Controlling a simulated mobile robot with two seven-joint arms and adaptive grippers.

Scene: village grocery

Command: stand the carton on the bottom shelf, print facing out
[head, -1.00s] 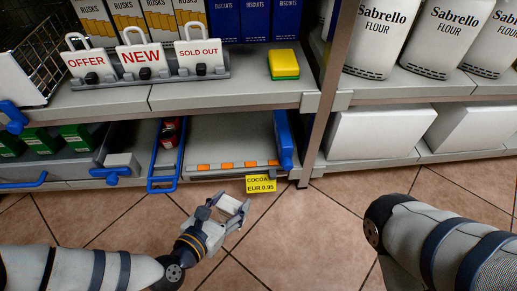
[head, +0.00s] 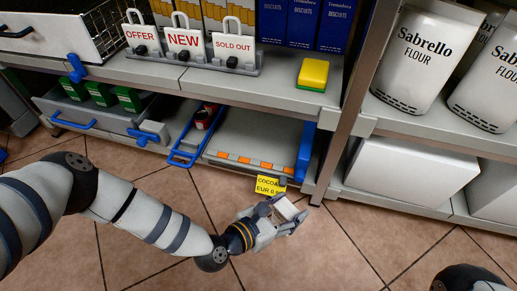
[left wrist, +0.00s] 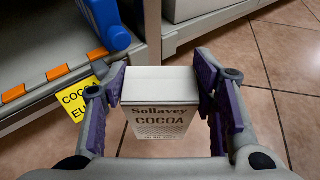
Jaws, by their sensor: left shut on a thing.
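The carton is a small white box printed "Sollavey COCOA" (left wrist: 160,120). My left gripper (left wrist: 162,90) is shut on it, a finger on each side. The printed face shows toward the wrist camera, with the plain top edge above it. In the head view my left gripper (head: 284,214) holds the carton (head: 288,208) over the floor, in front of and below the bottom shelf (head: 262,133). The carton is apart from the shelf, and its print cannot be made out there. A yellow cocoa price label (head: 269,190) hangs at the shelf front. My right gripper is out of view.
The shelf bay is bare in the middle, with an orange-marked front strip (head: 245,161). A blue divider (head: 304,150) bounds its right, a blue frame (head: 181,160) its left. A red can (head: 202,119) stands at back left. An upright post (head: 340,130) and upper shelf edge (head: 230,92) are close.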

